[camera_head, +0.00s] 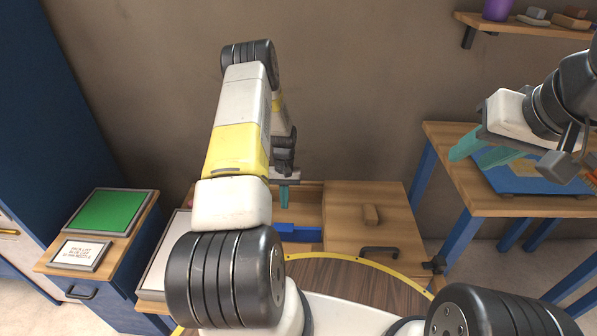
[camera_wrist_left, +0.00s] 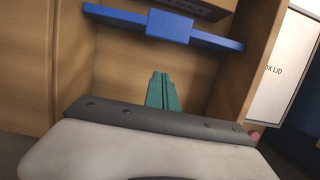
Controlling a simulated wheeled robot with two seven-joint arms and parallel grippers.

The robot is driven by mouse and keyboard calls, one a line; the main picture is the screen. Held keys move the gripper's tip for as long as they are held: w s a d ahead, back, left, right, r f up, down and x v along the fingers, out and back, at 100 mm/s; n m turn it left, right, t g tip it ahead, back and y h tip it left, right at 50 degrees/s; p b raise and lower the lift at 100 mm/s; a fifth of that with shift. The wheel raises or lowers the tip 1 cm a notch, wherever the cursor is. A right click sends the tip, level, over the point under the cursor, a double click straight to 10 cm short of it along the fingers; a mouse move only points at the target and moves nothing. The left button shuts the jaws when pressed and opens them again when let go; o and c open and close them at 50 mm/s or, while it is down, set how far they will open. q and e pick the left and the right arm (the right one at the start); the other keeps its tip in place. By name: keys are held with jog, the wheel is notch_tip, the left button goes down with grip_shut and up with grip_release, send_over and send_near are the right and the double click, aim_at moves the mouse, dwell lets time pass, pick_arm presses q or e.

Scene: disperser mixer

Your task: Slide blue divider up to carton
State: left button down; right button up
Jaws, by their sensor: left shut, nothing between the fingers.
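The blue divider (camera_head: 300,232) spans an open wooden compartment below my left gripper (camera_head: 284,196). In the left wrist view the divider (camera_wrist_left: 115,16) is a blue bar with a raised block at its middle. A brown carton (camera_wrist_left: 206,7) with dark lettering is partly visible beyond it, cut off by the top edge; I cannot tell whether they touch. My left gripper's teal fingers (camera_wrist_left: 161,90) are shut and empty, on the near side of the divider and apart from it in the picture. My right gripper (camera_head: 466,160) is open and empty at the right, over the side table.
Wooden walls (camera_wrist_left: 262,70) bound the compartment. A green panel (camera_head: 106,211) is on the left cabinet. A blue tray (camera_head: 500,184) is on the right table (camera_head: 455,170).

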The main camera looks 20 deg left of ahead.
aim_at(283, 228)
pick_arm(q)
jog(key=shift+x, duration=1.1)
jog(key=shift+s+d+r, duration=0.1)
jog(key=shift+s+d, duration=0.05)
jog(key=shift+s, duration=0.45)
jog(key=shift+s+d+r, duration=0.1)
jog(key=shift+s, duration=0.55)
jog(key=shift+s+d, duration=0.2)
jog(key=shift+s, duration=0.45)
